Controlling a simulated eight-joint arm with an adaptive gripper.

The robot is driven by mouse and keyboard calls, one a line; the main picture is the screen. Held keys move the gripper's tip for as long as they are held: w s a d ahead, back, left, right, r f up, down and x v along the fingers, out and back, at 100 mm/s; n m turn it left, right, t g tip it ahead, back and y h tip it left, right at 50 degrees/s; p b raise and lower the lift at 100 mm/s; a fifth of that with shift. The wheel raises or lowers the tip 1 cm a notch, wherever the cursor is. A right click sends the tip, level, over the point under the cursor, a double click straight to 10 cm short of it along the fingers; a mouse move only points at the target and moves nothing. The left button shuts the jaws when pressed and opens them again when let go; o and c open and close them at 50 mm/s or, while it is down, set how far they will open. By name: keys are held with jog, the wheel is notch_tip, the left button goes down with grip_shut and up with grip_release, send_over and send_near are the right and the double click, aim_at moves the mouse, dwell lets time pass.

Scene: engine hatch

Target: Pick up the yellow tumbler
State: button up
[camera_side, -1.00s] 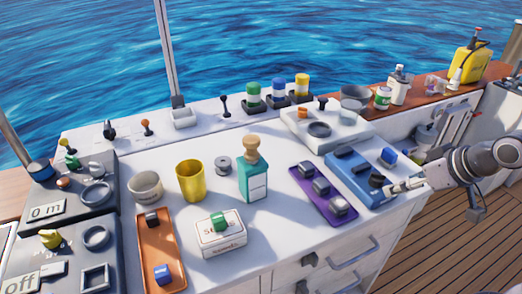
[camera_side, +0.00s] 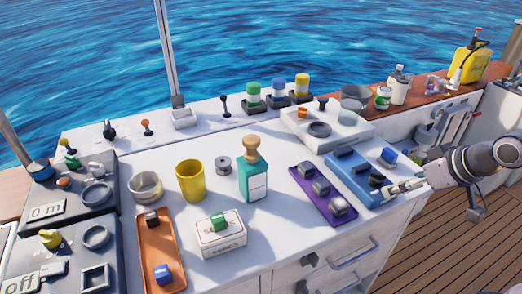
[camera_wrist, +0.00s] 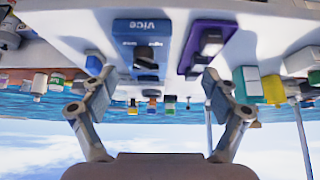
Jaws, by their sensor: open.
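The yellow tumbler (camera_side: 190,181) stands upright on the white worktop, left of the teal bottle with a wooden stopper (camera_side: 253,172). Its mouth is open and faces up. In the wrist view, which is upside down, the yellow tumbler (camera_wrist: 274,89) shows small at the right, beside the teal bottle (camera_wrist: 248,84). My gripper (camera_side: 388,190) is at the right edge of the worktop, by the blue tray, well away from the tumbler. In the wrist view my gripper (camera_wrist: 158,82) is open, with its two fingers apart and nothing between them.
A blue tray (camera_side: 362,178) and a purple tray (camera_side: 322,193) with dark blocks lie between my gripper and the bottle. A white box (camera_side: 221,236), an orange tray (camera_side: 160,255), a grey cup (camera_side: 146,186) and a grey spool (camera_side: 223,165) surround the tumbler.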

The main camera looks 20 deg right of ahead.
notch_tip(320, 180, up, 6)
jog(key=r, duration=0.1)
jog(key=w+a+r, duration=0.7)
jog(key=w+a, duration=0.1)
jog(key=w, duration=0.3)
jog(key=g, duration=0.1)
send_over(192, 182)
notch_tip(192, 182, down, 8)
jog(key=shift+d+f, duration=0.1)
jog(key=shift+f, duration=0.05)
notch_tip(192, 182, down, 4)
jog(key=shift+d+r, duration=0.1)
jog(key=shift+d, duration=0.05)
jog(key=shift+s+x, duration=0.15)
jog(key=shift+x, duration=2.7)
jog(key=shift+s+x, duration=0.1)
jog(key=shift+x, duration=2.7)
jog(key=c, duration=1.2)
